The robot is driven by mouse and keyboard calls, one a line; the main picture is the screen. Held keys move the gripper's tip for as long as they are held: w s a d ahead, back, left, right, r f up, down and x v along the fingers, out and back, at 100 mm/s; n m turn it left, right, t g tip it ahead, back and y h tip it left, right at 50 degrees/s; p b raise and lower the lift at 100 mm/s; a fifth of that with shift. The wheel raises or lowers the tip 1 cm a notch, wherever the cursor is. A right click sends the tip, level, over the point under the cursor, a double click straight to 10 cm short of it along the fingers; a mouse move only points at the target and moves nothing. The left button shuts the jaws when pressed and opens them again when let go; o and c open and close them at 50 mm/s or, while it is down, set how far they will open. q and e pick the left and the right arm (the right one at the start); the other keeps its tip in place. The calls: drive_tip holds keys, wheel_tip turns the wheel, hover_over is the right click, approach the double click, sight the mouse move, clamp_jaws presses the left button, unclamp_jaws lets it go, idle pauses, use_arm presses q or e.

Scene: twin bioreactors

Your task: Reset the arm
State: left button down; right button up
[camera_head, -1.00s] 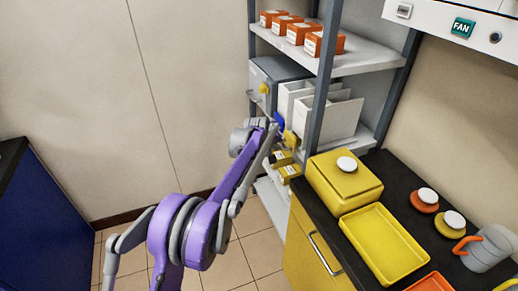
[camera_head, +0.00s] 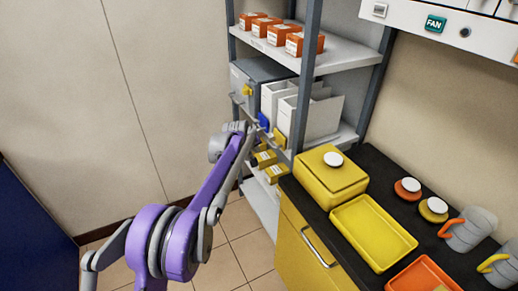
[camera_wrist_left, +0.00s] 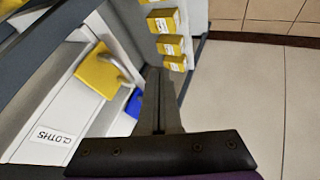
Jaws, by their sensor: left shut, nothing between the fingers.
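My left arm (camera_head: 180,240), purple and grey, comes in from the lower left and reaches toward the shelf unit. In the left wrist view its gripper (camera_wrist_left: 160,85) is shut, with the dark fingers together and nothing between them. It is in front of the shelf, beside a white bin labelled CLOTHS (camera_wrist_left: 40,132) with a yellow part (camera_wrist_left: 97,72) and a blue part (camera_wrist_left: 134,103). In the head view the gripper is small, and its fingertips are hard to make out against the shelf. My right gripper is not in view.
The shelf unit (camera_head: 310,90) holds orange boxes (camera_head: 268,30), white bins (camera_head: 318,117) and low yellow boxes (camera_head: 276,174). To its right, a dark counter (camera_head: 318,212) carries a yellow box (camera_head: 330,175), trays and mugs. A blue cabinet (camera_head: 30,235) stands left. Tiled floor (camera_head: 240,235) is free between.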

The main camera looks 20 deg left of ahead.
use_arm(q)
drive_tip(key=v, duration=0.9)
drive_tip(key=shift+d, duration=0.15)
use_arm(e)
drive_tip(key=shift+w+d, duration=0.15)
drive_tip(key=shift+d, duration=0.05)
use_arm(q)
drive_tip(key=s+d+r+m+p, duration=0.25)
drive_tip(key=s+d, duration=0.35)
drive_tip(key=s, duration=0.4)
drive_tip(key=s+d+f+m+g, duration=0.1)
drive_tip(key=s+d+f+m, duration=0.1)
drive_tip(key=s, duration=0.7)
drive_tip(key=s+d+f+m+p, duration=0.1)
drive_tip(key=s+f, duration=0.3)
drive_tip(key=s, duration=0.6)
drive_tip(key=s+d+f+m+g, duration=0.1)
drive_tip(key=s+d+f+m, duration=0.2)
drive_tip(key=s, duration=0.6)
drive_tip(key=shift+s+d+g+p, duration=0.3)
drive_tip(key=shift+s+d+p, duration=0.1)
drive_tip(key=shift+d, duration=0.1)
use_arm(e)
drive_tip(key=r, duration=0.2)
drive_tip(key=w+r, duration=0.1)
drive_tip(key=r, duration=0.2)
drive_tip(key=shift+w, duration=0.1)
